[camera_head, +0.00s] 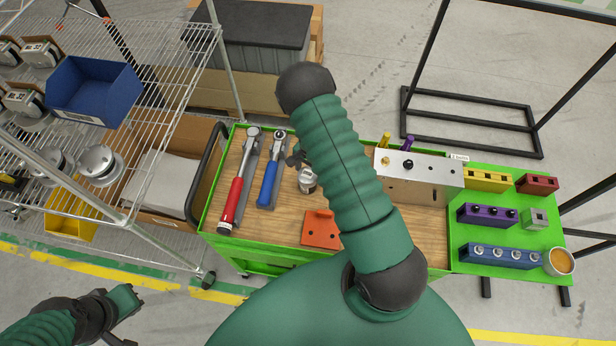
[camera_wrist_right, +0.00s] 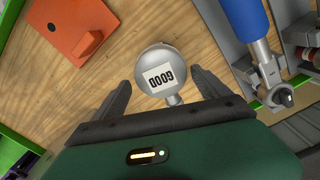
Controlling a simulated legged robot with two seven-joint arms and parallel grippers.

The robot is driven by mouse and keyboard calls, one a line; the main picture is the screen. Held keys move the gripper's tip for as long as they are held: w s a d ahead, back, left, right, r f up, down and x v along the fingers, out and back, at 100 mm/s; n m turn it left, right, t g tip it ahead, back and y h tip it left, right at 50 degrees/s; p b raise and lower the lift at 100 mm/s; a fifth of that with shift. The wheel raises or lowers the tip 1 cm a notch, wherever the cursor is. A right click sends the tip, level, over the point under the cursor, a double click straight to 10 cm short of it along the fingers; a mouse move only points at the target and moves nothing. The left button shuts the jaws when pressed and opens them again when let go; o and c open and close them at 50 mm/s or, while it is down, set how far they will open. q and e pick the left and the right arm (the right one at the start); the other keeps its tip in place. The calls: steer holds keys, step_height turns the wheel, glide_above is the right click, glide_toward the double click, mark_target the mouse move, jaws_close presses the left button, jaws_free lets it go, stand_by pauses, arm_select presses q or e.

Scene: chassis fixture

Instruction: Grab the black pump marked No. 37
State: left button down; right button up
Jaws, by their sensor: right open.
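No black pump marked 37 can be made out in either view. A round silver part (camera_wrist_right: 165,72) with a white label lies on the wooden cart top; its digits look like 0009, or 6000 turned over. It also shows in the head view (camera_head: 307,180). My right gripper (camera_wrist_right: 161,80) is open, with one finger on each side of the silver part; whether they touch it I cannot tell. In the head view my right arm hides most of this gripper. My left gripper (camera_head: 128,318) is at the lower left, away from the cart, its jaws unclear.
A red-handled wrench (camera_head: 236,185) and a blue-handled one (camera_head: 270,175) lie left of the silver part. An orange block (camera_head: 320,230) is nearer. A metal block (camera_head: 420,178) stands at right. A wire shelf (camera_head: 150,45) at left holds silver round parts and a blue bin (camera_head: 95,90).

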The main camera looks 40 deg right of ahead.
steer(key=shift+a+f, duration=0.3)
steer(key=f+p, duration=0.1)
steer(key=a+f, duration=0.1)
steer(key=f, duration=0.1)
steer(key=shift+f+p, duration=0.25)
steer(key=shift+p, duration=0.15)
steer(key=shift+f, duration=0.25)
steer(key=shift+w+d+f, duration=0.15)
steer(key=shift+d, duration=0.2)
steer(key=c, duration=1)
steer(key=shift+a, duration=0.25)
steer(key=c, duration=0.7)
jaws_close()
arm_select(q)
steer(key=shift+s+a+r, duration=0.1)
steer(key=shift+a+r, duration=0.1)
steer(key=shift+r, duration=0.3)
steer(key=shift+s+a+r, duration=0.1)
steer(key=shift+a+r, duration=0.05)
steer(key=shift+r, duration=0.3)
arm_select(e)
steer(key=shift+d, duration=0.15)
